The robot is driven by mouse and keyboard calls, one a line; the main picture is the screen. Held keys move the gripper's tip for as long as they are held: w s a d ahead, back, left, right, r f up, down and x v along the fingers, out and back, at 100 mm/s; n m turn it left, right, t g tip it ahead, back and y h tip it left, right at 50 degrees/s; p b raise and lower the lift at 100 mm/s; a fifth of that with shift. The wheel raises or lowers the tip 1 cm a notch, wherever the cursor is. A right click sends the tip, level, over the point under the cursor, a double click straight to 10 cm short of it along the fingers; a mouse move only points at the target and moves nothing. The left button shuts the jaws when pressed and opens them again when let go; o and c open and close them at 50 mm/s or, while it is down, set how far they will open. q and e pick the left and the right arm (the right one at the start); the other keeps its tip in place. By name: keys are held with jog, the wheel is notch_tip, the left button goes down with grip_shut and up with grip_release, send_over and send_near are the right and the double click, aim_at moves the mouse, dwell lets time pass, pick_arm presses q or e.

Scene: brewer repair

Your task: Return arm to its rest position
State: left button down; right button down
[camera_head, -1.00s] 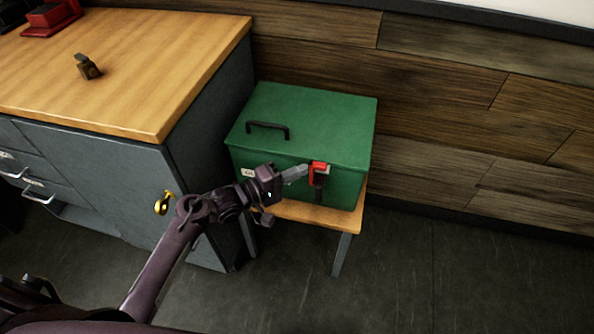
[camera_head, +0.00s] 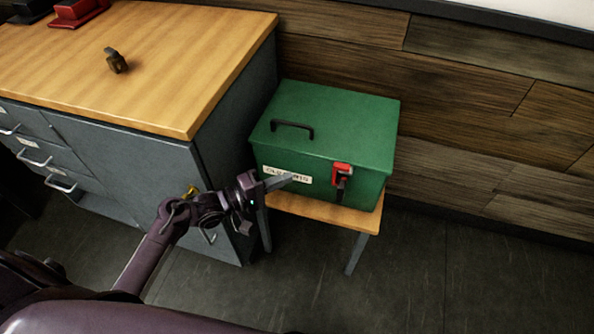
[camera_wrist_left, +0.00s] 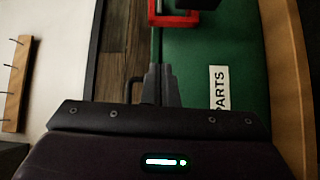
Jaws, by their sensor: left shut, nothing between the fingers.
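My left arm comes in from the left in the head view. Its gripper (camera_head: 279,182) is shut and empty, in front of the green box's label. In the left wrist view the shut fingers (camera_wrist_left: 160,84) point toward the green box (camera_head: 335,125), which also shows there (camera_wrist_left: 200,60). The box has a dark handle on its closed lid and a red latch (camera_head: 342,175) on its front. The latch appears at the top of the wrist view (camera_wrist_left: 182,20). The gripper is apart from the latch. My right gripper is not in view.
The box stands on a small wooden stand (camera_head: 330,212). A grey cabinet with a wooden top (camera_head: 190,60) is at the left, with a small brown object (camera_head: 116,62) and a red item (camera_head: 75,14) on it. The floor at the right is clear.

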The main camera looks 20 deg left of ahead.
pick_arm(q)
jog(key=v, duration=0.3)
jog(key=shift+s+a, duration=0.1)
jog(key=shift+a, duration=0.05)
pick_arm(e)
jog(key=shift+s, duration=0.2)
